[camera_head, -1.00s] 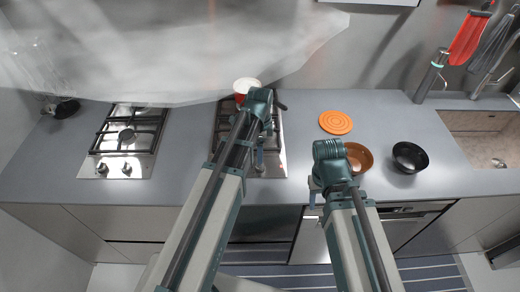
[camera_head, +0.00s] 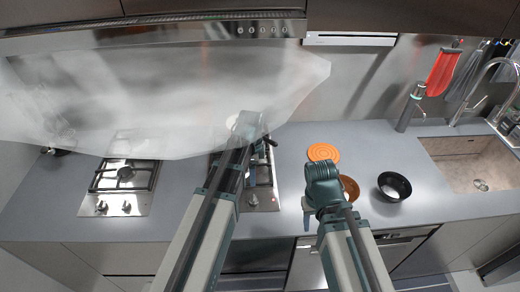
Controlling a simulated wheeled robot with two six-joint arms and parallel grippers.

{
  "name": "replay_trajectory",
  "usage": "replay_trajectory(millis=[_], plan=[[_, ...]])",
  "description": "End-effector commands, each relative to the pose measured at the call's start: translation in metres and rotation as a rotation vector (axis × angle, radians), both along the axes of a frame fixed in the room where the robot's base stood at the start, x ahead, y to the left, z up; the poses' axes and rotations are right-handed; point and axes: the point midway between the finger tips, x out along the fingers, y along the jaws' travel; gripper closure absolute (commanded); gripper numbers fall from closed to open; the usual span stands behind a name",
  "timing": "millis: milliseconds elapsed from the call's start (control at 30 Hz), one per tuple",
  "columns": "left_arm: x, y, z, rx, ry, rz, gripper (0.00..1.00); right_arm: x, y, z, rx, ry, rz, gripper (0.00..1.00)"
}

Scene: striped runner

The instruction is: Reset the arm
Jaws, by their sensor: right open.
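My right arm reaches up from the bottom, and its wrist bends down at the counter's front edge. My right gripper (camera_head: 307,214) points down there, small and partly hidden by the wrist; it is open, with nothing seen in it. My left arm reaches over the right-hand gas hob. My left gripper (camera_head: 252,184) is mostly hidden behind its own forearm and wrist, so its jaws cannot be made out.
An orange round mat (camera_head: 323,152), a brown bowl (camera_head: 350,188) and a black bowl (camera_head: 394,186) sit on the grey counter (camera_head: 425,200). A second hob (camera_head: 123,180) is at left, the sink (camera_head: 475,170) at right. The range hood (camera_head: 170,28) hangs above.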

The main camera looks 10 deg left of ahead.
Motion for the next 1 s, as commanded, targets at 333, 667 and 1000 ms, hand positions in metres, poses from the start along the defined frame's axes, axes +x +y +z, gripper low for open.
replay_trajectory(millis=[333, 667, 1000], plan=[[-0.028, -0.026, -0.024, 0.016, 0.007, 0.146, 0.25, 0.0, 0.0, -0.024, -0.001, 0.0, 0.002, 0.5], [-0.117, -0.089, -0.082, 0.084, -0.004, 0.704, 0.25, 0.0, 0.0, -0.082, -0.002, 0.0, 0.009, 0.5], [-0.152, -0.107, -0.098, 0.113, -0.031, 0.968, 0.25, 0.0, 0.0, -0.1, -0.003, 0.0, 0.012, 0.5]])
